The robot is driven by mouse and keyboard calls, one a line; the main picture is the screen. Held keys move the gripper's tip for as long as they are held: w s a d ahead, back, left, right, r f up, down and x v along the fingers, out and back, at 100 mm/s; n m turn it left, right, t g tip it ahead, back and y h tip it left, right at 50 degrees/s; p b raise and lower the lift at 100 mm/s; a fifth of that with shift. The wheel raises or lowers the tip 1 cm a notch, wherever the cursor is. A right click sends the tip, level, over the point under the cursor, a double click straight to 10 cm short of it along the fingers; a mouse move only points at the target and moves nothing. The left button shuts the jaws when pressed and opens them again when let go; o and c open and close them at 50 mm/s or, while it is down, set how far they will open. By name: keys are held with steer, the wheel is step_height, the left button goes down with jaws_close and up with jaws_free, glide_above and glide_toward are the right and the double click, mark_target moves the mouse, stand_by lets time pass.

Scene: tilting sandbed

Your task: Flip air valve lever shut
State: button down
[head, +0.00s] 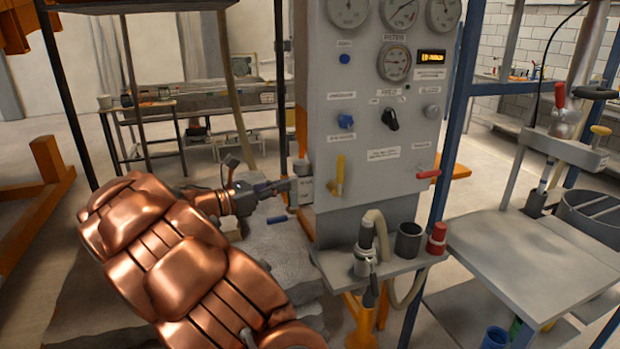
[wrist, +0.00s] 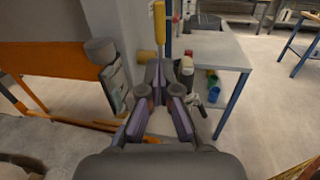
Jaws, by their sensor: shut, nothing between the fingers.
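The grey control cabinet (head: 370,120) carries a yellow lever (head: 338,175) pointing up on its lower front and a red lever (head: 428,173) lying nearly flat at its lower right. I cannot read which lever is marked for air. My gripper (head: 287,187) is shut and empty, just left of the cabinet's lower left edge and apart from the yellow lever. In the wrist view my gripper (wrist: 168,75) has its fingertips together, with the yellow lever (wrist: 160,25) upright beyond them. The lever's lower end is hidden behind the fingers there.
A grey cap-topped fitting (head: 302,168) sits at the cabinet's left side, close to my gripper. Below, a shelf holds a hose fitting (head: 364,262), a dark cup (head: 409,240) and a red bottle (head: 437,238). A grey table (head: 530,255) stands right.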

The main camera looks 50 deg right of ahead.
mark_target(338, 170)
steer(key=p+x, duration=0.2)
steer(key=x, duration=1.1)
steer(key=shift+d+p, duration=0.3)
steer(key=shift+p, duration=0.1)
steer(key=shift+s, duration=0.15)
steer(key=shift+r, duration=0.15)
steer(key=shift+s+d+r+p, duration=0.1)
steer(key=shift+p, duration=0.3)
steer(key=shift+d, duration=0.1)
